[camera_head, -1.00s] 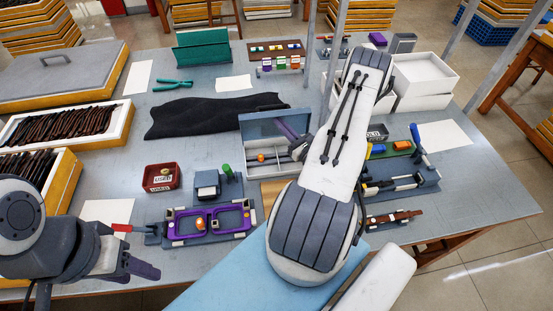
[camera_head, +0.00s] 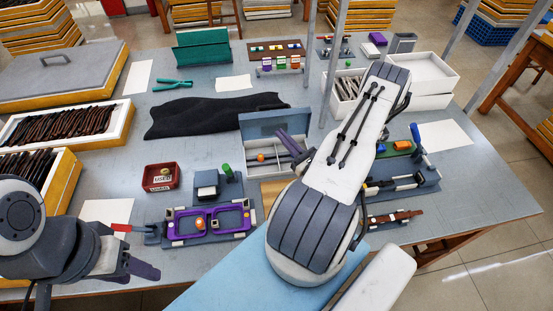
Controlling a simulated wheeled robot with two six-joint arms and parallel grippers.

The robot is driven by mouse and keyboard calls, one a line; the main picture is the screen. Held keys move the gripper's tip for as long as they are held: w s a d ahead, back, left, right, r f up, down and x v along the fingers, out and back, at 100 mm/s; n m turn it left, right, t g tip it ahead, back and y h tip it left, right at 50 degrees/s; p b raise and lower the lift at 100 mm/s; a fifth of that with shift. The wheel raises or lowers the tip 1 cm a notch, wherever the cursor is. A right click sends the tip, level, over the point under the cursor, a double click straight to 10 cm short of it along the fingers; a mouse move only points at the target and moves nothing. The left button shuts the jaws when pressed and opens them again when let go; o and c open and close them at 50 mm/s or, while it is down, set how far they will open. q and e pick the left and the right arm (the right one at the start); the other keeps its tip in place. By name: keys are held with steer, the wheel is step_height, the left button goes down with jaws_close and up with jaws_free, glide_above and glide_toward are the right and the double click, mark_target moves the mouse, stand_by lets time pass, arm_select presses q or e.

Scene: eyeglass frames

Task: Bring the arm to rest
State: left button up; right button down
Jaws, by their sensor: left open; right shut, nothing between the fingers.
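My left gripper (camera_head: 143,270) is at the lower left, over the table's front edge. Its purple-grey fingers are open and empty. My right arm crosses the middle of the view and hides part of the table. My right gripper (camera_head: 290,146) shows only in part, beside that arm, over the open grey box (camera_head: 262,128). It is shut with nothing in it. A purple eyeglass frame (camera_head: 208,219) lies in a dark fixture at the front middle, apart from both grippers.
A red bin (camera_head: 162,177), a red-handled tool (camera_head: 122,228) and a small grey block stand near the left gripper. Trays of dark frames (camera_head: 62,132) line the left side. White boxes (camera_head: 428,76) and metal posts stand at the back right. A black cloth (camera_head: 205,116) lies behind.

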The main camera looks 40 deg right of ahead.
stand_by(0.6)
steer(key=w+a+r+n+g+y, duration=0.1)
steer(key=a+r+n+g+y, duration=0.4)
steer(key=a, duration=0.4)
steer(key=w+a+r+n+g+y, duration=0.1)
steer(key=a+r+n+g+y, duration=0.15)
steer(key=a+n+y, duration=0.5)
steer(key=w+a+r+n+g+y, duration=0.1)
steer(key=a+r+n+g+y, duration=0.4)
steer(key=a, duration=0.4)
steer(key=s+a+r+n+g+h, duration=0.1)
steer(key=s+a+n+g+h, duration=0.2)
steer(key=n, duration=1)
steer(key=s+a+r+n+g+h, duration=0.2)
steer(key=s+a+n+g+h, duration=0.1)
steer(key=s+a+n+h, duration=0.5)
steer(key=s+n+h, duration=0.3)
steer(key=s+n, duration=0.2)
steer(key=shift+s+r+g, duration=0.25)
steer(key=shift+r+g, duration=0.05)
steer(key=shift+g, duration=0.05)
